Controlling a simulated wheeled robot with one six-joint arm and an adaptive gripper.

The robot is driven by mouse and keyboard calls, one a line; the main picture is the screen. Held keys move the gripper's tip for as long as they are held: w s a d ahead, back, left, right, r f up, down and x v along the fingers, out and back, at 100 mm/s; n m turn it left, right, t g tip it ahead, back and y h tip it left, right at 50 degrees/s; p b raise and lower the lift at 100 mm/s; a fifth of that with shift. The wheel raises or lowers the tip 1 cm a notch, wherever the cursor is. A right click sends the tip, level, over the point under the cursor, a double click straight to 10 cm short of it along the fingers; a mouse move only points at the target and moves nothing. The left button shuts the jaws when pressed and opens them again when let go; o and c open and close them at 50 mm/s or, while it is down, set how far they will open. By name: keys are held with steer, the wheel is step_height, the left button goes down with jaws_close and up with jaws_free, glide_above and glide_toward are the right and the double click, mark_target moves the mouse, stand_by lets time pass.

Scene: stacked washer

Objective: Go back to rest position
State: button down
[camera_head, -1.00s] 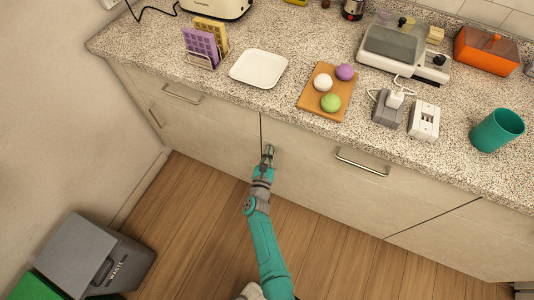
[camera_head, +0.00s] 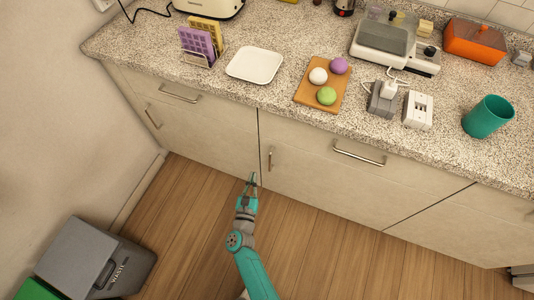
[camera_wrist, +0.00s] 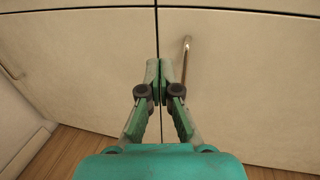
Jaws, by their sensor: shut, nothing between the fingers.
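My gripper (camera_head: 253,180) is shut and empty in the head view, low in front of the cabinet doors. In the wrist view my gripper (camera_wrist: 159,66) has its fingertips together, in line with the dark gap between two cabinet fronts. The cabinet door (camera_head: 310,168) to the right of that gap has a vertical handle (camera_head: 270,158), just above and right of the fingertips. The same handle shows in the wrist view (camera_wrist: 184,62), right of the fingers and apart from them. The doors and drawers in view look closed.
The speckled counter (camera_head: 215,85) holds a white plate (camera_head: 255,65), a wooden board (camera_head: 307,97) with three balls, a teal cup (camera_head: 487,117) and a grey appliance (camera_head: 385,45). A waste bin (camera_head: 95,262) stands at the lower left. The wooden floor (camera_head: 190,205) around my arm is clear.

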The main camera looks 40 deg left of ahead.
steer(key=shift+d, duration=0.1)
steer(key=s+d+r+n+h, duration=0.15)
steer(key=d+n, duration=0.35)
steer(key=d, duration=0.5)
steer(key=s+d+r+n, duration=0.1)
steer(key=s+d+n, duration=0.25)
steer(key=d, duration=0.75)
steer(key=s+d+r+n, duration=0.2)
steer(key=d+n, duration=0.4)
steer(key=d, duration=0.4)
steer(key=s+d+r+n+h, duration=0.3)
steer(key=s+d+r+n, duration=0.4)
steer(key=s+r+n, duration=0.1)
steer(key=s+d+r+n+g+h, duration=0.1)
steer(key=s+d+r+n+h, duration=0.2)
steer(key=s+d+r+n, duration=0.4)
steer(key=s+r+n, duration=0.1)
steer(key=s+r, duration=0.3)
steer(key=r, duration=0.2)
steer(key=shift+s+d, duration=0.2)
steer(key=shift+d, duration=0.2)
